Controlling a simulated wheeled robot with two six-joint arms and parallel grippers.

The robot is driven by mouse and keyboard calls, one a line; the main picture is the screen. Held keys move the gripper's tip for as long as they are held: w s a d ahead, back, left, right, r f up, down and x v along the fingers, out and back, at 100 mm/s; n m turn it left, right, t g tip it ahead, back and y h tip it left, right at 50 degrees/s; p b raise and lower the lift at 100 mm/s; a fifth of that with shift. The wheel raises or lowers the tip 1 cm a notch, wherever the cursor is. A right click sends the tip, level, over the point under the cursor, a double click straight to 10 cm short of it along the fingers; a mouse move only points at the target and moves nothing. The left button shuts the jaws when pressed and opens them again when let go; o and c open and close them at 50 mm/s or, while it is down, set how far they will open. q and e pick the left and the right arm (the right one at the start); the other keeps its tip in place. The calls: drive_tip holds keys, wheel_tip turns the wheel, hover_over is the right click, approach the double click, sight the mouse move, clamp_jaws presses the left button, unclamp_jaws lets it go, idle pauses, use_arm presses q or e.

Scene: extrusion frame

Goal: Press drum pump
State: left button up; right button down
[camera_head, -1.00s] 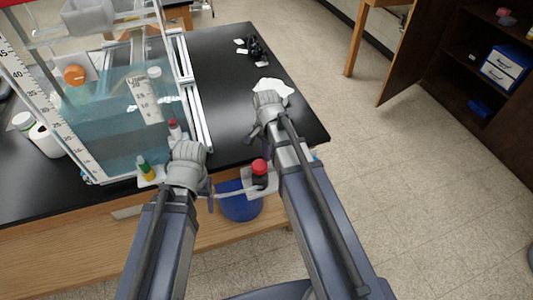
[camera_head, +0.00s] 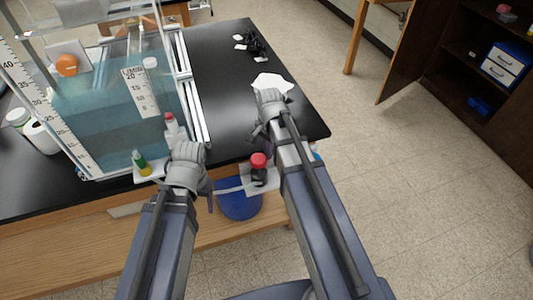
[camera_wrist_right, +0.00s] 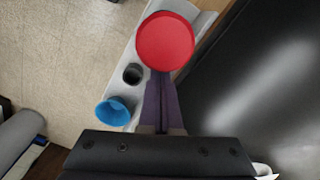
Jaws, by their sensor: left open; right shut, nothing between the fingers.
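The drum pump's round red knob (camera_head: 258,160) sits on a black body (camera_head: 259,176) at the table's front edge, beside a white plate. In the right wrist view the red knob (camera_wrist_right: 165,41) appears large, just beyond my shut, empty right fingers (camera_wrist_right: 160,103). My right gripper (camera_head: 264,146) is close to the knob; its fingers are mostly hidden in the head view, and I cannot tell whether they touch it. My left gripper (camera_head: 209,190) is open, left of the pump, in front of the table edge. A blue drum (camera_head: 238,200) stands below the pump.
A clear water tank (camera_head: 110,120) with a scale stands on the left of the black table (camera_head: 230,85). Small bottles (camera_head: 141,163) are near its front corner. A white cloth (camera_head: 272,83) and black items (camera_head: 257,45) lie further back. Floor is free on the right.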

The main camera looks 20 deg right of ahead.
wheel_tip(320, 180, up, 12)
drive_tip(key=w+d+p, duration=0.1)
drive_tip(key=p, duration=1)
drive_tip(key=shift+d+f, duration=0.15)
drive_tip(key=shift+d, duration=0.2)
idle(2.4)
wheel_tip(320, 180, up, 5)
drive_tip(key=w+a+n+p, duration=0.2)
drive_tip(key=a+n+p, duration=0.1)
drive_tip(key=n+p, duration=0.2)
drive_tip(key=shift+w+n, duration=0.25)
drive_tip(key=shift+n, duration=0.85)
drive_tip(key=shift+f, duration=0.1)
